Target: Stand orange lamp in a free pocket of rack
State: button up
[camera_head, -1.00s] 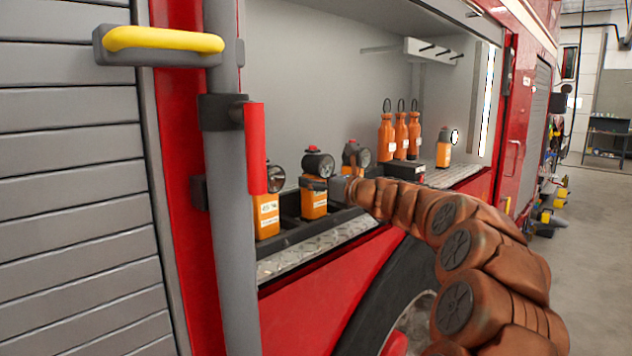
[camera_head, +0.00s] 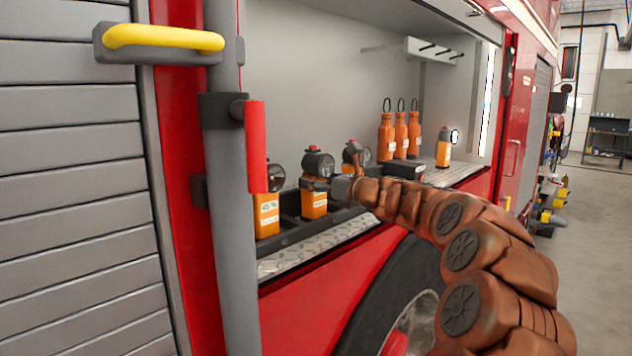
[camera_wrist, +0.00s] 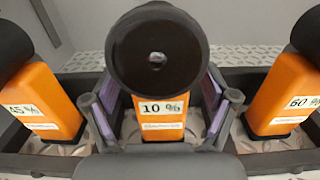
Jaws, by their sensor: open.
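Three orange lamps with dark round heads stand upright in the dark rack (camera_head: 292,236). The 10 % lamp (camera_wrist: 163,126) is in the middle; it also shows in the head view (camera_head: 314,204). The 45 % lamp (camera_wrist: 45,100) is on its left and the 60 % lamp (camera_wrist: 285,97) on its right in the wrist view. My gripper (camera_wrist: 160,106) is open, with a finger on each side of the 10 % lamp's body. Whether the fingers touch it cannot be told. The lamp's head hides part of its body. Another orange lamp (camera_head: 443,152) stands on the shelf outside the rack.
Several orange bottles (camera_head: 386,138) with loops stand at the back of the shelf, behind a small black box (camera_head: 405,170). A grey post (camera_head: 226,260) with a red handle (camera_head: 255,150) stands at the left of the opening. The metal ledge (camera_head: 330,243) in front of the rack is bare.

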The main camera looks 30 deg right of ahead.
jog(key=b+v, duration=0.2)
jog(key=v, duration=0.9)
jog(key=shift+s, duration=0.15)
